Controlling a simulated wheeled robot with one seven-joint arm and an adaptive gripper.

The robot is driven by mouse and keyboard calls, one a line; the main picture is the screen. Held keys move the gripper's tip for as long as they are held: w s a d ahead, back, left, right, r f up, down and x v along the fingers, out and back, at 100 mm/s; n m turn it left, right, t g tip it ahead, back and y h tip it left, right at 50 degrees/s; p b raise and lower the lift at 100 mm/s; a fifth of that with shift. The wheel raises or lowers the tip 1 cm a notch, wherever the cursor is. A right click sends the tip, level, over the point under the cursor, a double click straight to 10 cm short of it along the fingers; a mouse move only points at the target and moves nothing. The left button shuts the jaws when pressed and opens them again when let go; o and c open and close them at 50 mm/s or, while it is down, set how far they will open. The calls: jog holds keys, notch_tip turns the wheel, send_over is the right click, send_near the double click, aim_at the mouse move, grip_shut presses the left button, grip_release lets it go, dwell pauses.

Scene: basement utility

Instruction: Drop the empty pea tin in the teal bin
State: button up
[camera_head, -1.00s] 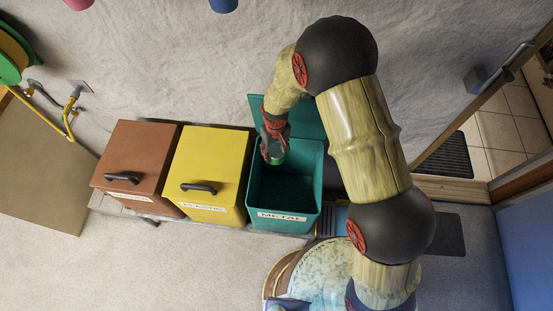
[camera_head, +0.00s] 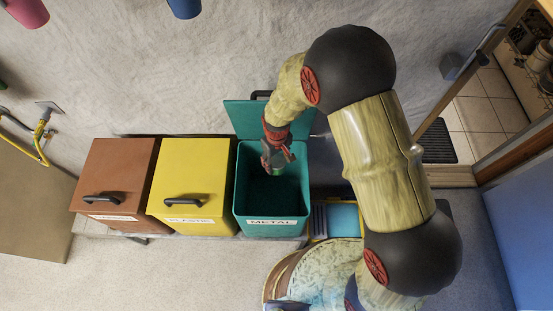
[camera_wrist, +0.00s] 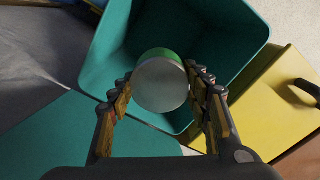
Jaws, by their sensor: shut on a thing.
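The pea tin (camera_wrist: 160,84) shows in the wrist view as a round pale metal end with a green rim. My gripper (camera_wrist: 161,92) is shut on it, with one finger on each side. In the head view my gripper (camera_head: 277,157) is over the opening of the teal bin (camera_head: 271,228), and the green of the tin (camera_head: 268,164) shows only slightly there. The teal bin's lid (camera_head: 243,119) is open and tipped back toward the wall. The bin carries a METAL label. In the wrist view the open teal bin (camera_wrist: 105,62) lies behind the tin.
A yellow bin (camera_head: 198,165) and a brown bin (camera_head: 118,170) stand to the left, both lidded with black handles. A blue item (camera_head: 343,220) sits right of the teal bin. A doorway is at the far right. Pale floor is clear in front of the bins.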

jog(key=shift+f+b, duration=0.7)
jog(key=shift+f, duration=0.75)
jog(key=o, duration=1.3)
jog(key=shift+r, duration=0.1)
notch_tip(320, 180, up, 12)
jog(key=shift+f, duration=0.1)
